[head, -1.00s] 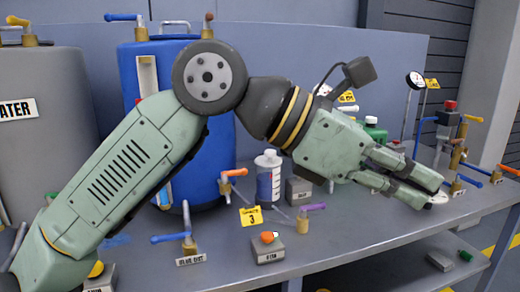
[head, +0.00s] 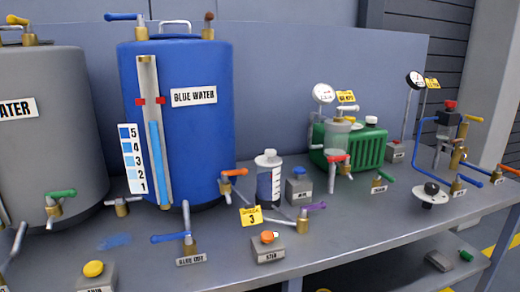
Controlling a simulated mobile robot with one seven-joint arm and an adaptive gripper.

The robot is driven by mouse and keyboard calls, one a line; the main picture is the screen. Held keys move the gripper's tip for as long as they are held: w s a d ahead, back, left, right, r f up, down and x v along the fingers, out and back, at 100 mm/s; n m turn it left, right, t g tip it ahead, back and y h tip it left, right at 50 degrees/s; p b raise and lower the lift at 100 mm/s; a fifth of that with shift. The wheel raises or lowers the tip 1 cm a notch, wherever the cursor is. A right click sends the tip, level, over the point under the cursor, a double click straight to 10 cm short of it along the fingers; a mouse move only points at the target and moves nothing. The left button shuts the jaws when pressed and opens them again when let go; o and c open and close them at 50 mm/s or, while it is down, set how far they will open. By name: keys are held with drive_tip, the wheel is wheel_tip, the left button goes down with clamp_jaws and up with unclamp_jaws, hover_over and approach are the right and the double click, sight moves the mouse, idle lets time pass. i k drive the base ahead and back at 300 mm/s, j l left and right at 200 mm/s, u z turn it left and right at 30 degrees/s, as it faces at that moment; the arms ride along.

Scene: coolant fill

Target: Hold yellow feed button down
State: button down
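A round yellow button (head: 93,269) sits on top of a small grey box (head: 100,280) at the front left of the bench. The bottom edge of the head view cuts off the box, and its label is too small and cropped to read surely. The button's cap stands up above the box, and nothing touches it in view. My gripper and arm are out of the head view, so I cannot see whether it is open or shut.
Left of the button stands a valve with a grey handle (head: 16,245). Behind it is a green-handled tap (head: 60,200) on the grey tank (head: 45,120). To its right are the blue-handled valve (head: 180,238) and an orange-button box (head: 268,246). Bare bench lies between.

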sight(93, 269)
drive_tip(key=j+u, duration=0.5)
drive_tip(key=u, duration=0.25)
drive_tip(key=i+j+u, duration=0.1)
drive_tip(key=u, duration=0.25)
drive_tip(key=j, duration=0.1)
